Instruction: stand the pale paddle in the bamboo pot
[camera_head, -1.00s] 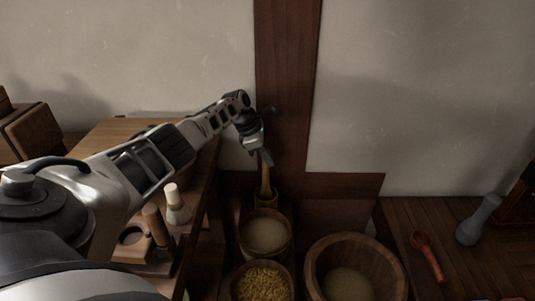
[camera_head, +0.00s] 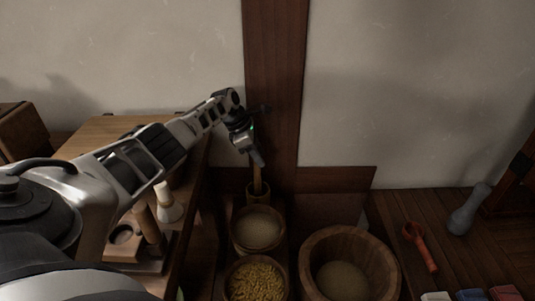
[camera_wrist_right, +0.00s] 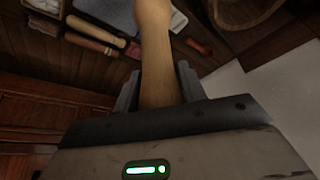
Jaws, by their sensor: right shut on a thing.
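The bamboo pot (camera_head: 259,194) stands against the wall behind the bowls in the head view. A slim tan wooden tool (camera_head: 257,176) rises upright from its mouth; its lower end is hidden. My left gripper (camera_head: 257,158) is at the tool's top, directly above the pot; whether its jaws are shut on it is too small to tell. In the right wrist view my right gripper (camera_wrist_right: 160,88) is shut on a pale wooden piece (camera_wrist_right: 157,45) that widens away from the jaws. Its far end is out of frame, so I cannot tell whether it is the paddle.
Bowls of pale meal (camera_head: 257,229) and yellow grain (camera_head: 257,282) stand before the pot, with a large wooden tub (camera_head: 392,270) to the right. A red scoop (camera_head: 420,246) and a grey pestle (camera_head: 468,210) lie farther right. A wooden bench (camera_head: 100,135) is at left.

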